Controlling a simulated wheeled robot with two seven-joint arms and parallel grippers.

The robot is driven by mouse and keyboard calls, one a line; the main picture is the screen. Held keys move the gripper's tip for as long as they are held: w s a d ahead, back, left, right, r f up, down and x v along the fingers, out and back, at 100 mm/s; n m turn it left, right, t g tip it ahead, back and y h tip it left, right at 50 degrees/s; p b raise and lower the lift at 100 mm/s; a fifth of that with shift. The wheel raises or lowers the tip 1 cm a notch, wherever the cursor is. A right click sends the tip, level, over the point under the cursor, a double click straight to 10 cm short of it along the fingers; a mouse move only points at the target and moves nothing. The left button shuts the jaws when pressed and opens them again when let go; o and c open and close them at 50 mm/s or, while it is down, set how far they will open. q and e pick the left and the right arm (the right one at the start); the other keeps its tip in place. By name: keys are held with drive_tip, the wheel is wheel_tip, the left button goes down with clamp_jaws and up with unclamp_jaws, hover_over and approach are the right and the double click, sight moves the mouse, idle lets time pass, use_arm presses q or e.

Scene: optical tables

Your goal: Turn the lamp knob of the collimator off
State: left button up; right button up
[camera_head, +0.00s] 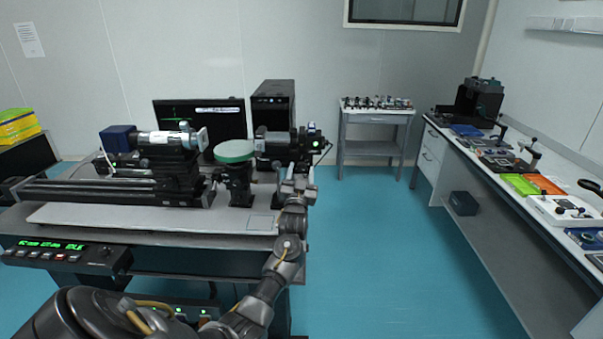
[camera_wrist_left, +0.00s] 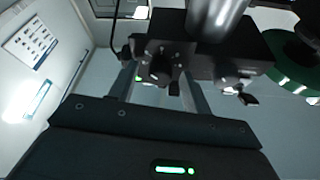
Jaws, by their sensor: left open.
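The collimator (camera_head: 278,145) is the dark device at the right end of the optical bench, with a small green light on its right end. In the left wrist view its dark underside and silver barrel (camera_wrist_left: 218,18) show at the top. A black round knob (camera_wrist_left: 160,66) with pale marks around it, apparently the lamp knob, is on the dark housing. My left gripper (camera_head: 299,172) is just below the collimator's right end. In the left wrist view the open left gripper (camera_wrist_left: 159,78) has its fingers on either side of the knob; contact cannot be told. My right gripper is not visible.
A green round disc (camera_head: 234,151) on a dark stand is left of the collimator. The bench rail (camera_head: 100,190) runs left, with a monitor (camera_head: 199,117) and black computer behind. A side table (camera_head: 375,118) and long counter (camera_head: 500,190) stand right. The blue floor between is clear.

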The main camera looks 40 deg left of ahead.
use_arm(q)
drive_tip(key=c, duration=1)
drive_tip(key=shift+d+f, duration=0.1)
